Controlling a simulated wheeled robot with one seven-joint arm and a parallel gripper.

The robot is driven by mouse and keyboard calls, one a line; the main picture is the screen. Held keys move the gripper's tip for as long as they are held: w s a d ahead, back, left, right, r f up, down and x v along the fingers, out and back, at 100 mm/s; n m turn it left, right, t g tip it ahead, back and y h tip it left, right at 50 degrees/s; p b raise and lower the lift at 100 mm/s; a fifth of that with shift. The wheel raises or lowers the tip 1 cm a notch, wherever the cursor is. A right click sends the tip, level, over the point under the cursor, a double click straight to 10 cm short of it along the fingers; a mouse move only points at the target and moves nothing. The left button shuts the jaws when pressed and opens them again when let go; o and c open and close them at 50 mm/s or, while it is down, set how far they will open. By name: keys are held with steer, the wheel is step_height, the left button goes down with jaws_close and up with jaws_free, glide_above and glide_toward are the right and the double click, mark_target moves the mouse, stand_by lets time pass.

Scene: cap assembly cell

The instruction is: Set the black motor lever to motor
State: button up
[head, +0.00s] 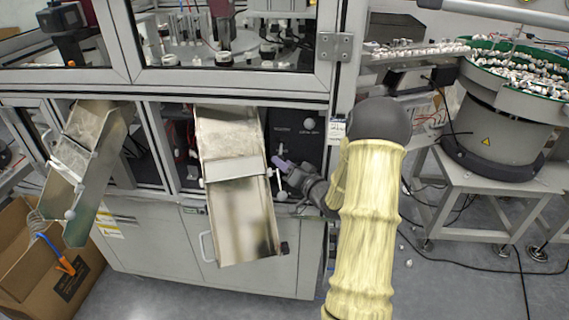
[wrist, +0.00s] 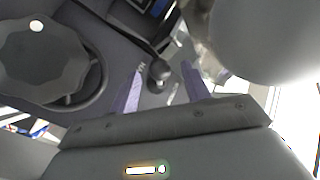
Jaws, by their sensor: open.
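The black motor lever (wrist: 158,72) shows in the wrist view as a dark stem with a round end. It lies between the two purple fingertips of my gripper (wrist: 163,67), with visible gaps on both sides. My gripper is open and not closed on the lever. In the head view my gripper (head: 283,164) is at the lower part of the black control panel (head: 295,128), right of the middle metal chute. The lever cannot be made out there. The small markings beside the lever are too blurred to read.
A large dark round knob (wrist: 42,58) is left of my fingers in the wrist view. The metal chute (head: 230,215) stands close left of my gripper in the head view. A bowl feeder (head: 500,120) on a stand is at the right.

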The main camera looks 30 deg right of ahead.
steer(key=shift+w, duration=0.3)
jaws_close()
